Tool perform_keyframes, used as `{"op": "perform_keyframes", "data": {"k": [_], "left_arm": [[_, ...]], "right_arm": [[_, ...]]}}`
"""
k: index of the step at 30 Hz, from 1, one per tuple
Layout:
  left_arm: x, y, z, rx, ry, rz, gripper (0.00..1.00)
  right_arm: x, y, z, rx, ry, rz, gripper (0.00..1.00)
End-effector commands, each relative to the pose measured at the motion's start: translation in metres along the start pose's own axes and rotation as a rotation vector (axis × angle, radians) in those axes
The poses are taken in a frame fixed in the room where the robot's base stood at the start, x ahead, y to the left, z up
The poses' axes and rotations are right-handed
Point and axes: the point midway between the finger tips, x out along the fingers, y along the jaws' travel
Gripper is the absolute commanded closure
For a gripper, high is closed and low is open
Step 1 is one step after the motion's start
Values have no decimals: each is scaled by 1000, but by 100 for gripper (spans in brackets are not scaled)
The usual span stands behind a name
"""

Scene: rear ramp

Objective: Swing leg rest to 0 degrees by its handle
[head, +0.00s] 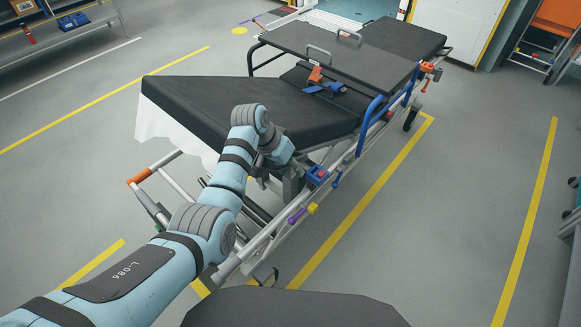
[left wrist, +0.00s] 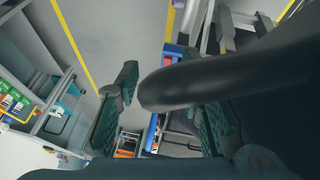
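The leg rest appears to be the black padded section (head: 235,105) at the near end of the stretcher in the head view, with white cloth hanging from its left edge. I cannot make out its handle for certain. My left gripper (head: 291,168) is at the pad's near edge, low beside the frame, partly hidden by my wrist. In the left wrist view its two dark green fingers (left wrist: 160,112) stand apart. A thick black rounded edge (left wrist: 190,82) reaches into the space between them; I cannot tell whether they touch it. My right gripper is out of view.
A dark board with grey handles (head: 330,50) lies over the stretcher's far part. Open grey floor (head: 450,190) is at right.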

Motion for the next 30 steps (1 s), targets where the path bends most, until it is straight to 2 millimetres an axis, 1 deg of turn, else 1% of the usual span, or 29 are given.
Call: {"op": "perform_keyframes", "data": {"k": [3,4,10,19,22,26,28,30], "left_arm": [[-1,0,0,0,0,0,65],[-1,0,0,0,0,0,67],[-1,0,0,-1,0,-1,99],[-1,-2,0,-2,1,-3,100],[4,-4,6,0,11,0,100],[23,-9,24,5,54,11,100],[38,-13,40,10,90,16,100],[54,-17,56,16,127,21,100]], "right_arm": [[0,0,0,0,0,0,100],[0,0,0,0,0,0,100],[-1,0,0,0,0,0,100],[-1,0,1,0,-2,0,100],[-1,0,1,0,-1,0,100],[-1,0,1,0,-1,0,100],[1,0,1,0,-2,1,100],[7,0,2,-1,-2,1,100]]}}
